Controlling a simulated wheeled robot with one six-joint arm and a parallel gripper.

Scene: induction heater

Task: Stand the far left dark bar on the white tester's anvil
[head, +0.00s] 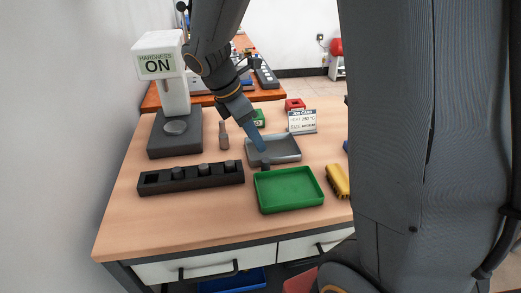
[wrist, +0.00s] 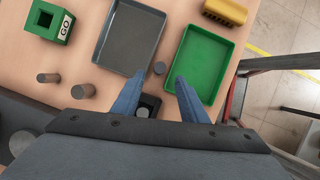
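The white hardness tester (head: 160,65) stands at the back left, its display reading ON. Its round anvil (head: 175,127) on the dark base looks bare. A black rack (head: 160,187) in front of it holds dark bars: a left one (head: 177,172), a middle one (head: 203,168) and a right one (head: 229,165). The rack's leftmost slot looks empty. Another short dark bar (head: 265,164) stands between the two trays and shows in the wrist view (wrist: 160,68). My gripper (wrist: 161,77) is open and empty, its blue fingertips just above and around that bar.
A grey tray (head: 285,148) and a green tray (head: 288,203) flank the lone bar. Two short cylinders, one near (wrist: 83,90) and one farther (wrist: 48,78), stand between tester and grey tray. A green GO box (wrist: 47,22), job card (head: 302,121) and yellow object (head: 338,181) are nearby.

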